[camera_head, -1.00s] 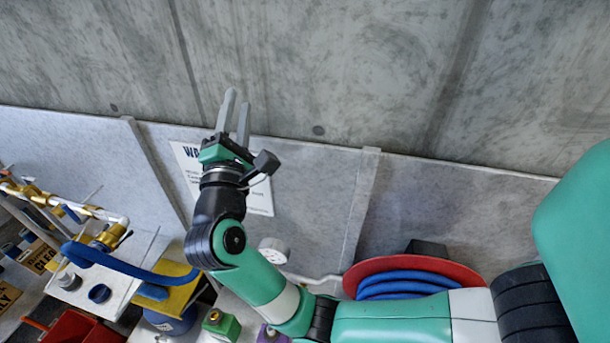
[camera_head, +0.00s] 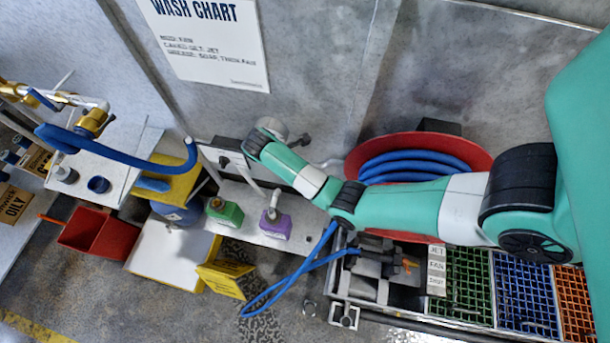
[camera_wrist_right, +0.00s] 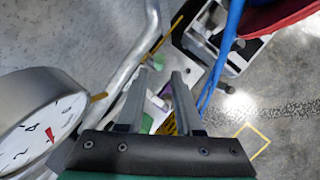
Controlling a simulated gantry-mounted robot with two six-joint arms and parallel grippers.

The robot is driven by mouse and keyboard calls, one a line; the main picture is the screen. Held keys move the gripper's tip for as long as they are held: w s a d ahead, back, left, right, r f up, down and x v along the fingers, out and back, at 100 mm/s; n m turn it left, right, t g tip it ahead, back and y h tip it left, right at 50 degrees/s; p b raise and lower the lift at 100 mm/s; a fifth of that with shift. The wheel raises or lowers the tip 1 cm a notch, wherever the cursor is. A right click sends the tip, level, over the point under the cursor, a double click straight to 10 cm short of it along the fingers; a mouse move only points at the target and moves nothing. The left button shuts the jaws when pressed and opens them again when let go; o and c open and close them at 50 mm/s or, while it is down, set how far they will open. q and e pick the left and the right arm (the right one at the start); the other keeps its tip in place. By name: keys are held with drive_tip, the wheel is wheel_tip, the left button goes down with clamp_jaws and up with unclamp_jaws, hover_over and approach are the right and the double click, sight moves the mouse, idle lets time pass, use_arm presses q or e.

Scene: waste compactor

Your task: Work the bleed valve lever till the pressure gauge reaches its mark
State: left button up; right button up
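The pressure gauge (camera_wrist_right: 35,125) fills the left of the right wrist view, with a white dial and a red needle. In the head view the gauge (camera_head: 272,127) is a round grey shape, partly covered by my right wrist. My right gripper (camera_wrist_right: 160,75) is open and empty beside the gauge, its two grey fingers apart. In the head view my forearm and wrist hide much of the gripper. I cannot pick out the bleed valve lever for certain, nor the gauge's mark. My left gripper is not in view.
A red reel with blue hose (camera_head: 418,158) stands right of the gauge. Green (camera_head: 226,213) and purple (camera_head: 276,224) bottles stand below. Coloured gratings (camera_head: 525,292) lie at lower right. The wall carries a wash chart (camera_head: 208,45).

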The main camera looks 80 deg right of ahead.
drive_tip(key=b+x, duration=0.1)
drive_tip(key=x, duration=0.7)
drive_tip(key=shift+f, duration=0.15)
clamp_jaws()
idle(1.0)
